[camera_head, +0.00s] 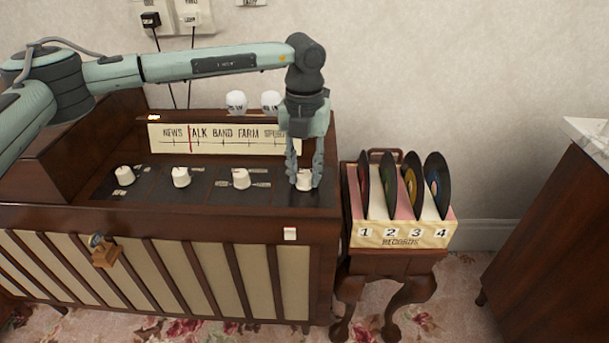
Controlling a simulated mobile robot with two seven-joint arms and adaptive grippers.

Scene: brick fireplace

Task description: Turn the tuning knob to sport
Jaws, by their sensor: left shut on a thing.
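The wooden radio cabinet (150,222) has a row of white knobs on a dark sloping panel. My left gripper (304,178) points down and is shut on the rightmost knob (304,183), which is partly covered by its fingers. The tuning dial (225,142) above reads news, talk, band, farm and a last word partly hidden by my gripper. A red pointer line (190,138) stands at the left edge of "talk", between it and "news". My right gripper is not in view.
Other knobs (181,177) sit to the left. Two white round pieces (236,102) stand behind the dial. A record box (405,236) with numbered records is on a small stand at right. A wooden cabinet (555,235) stands far right.

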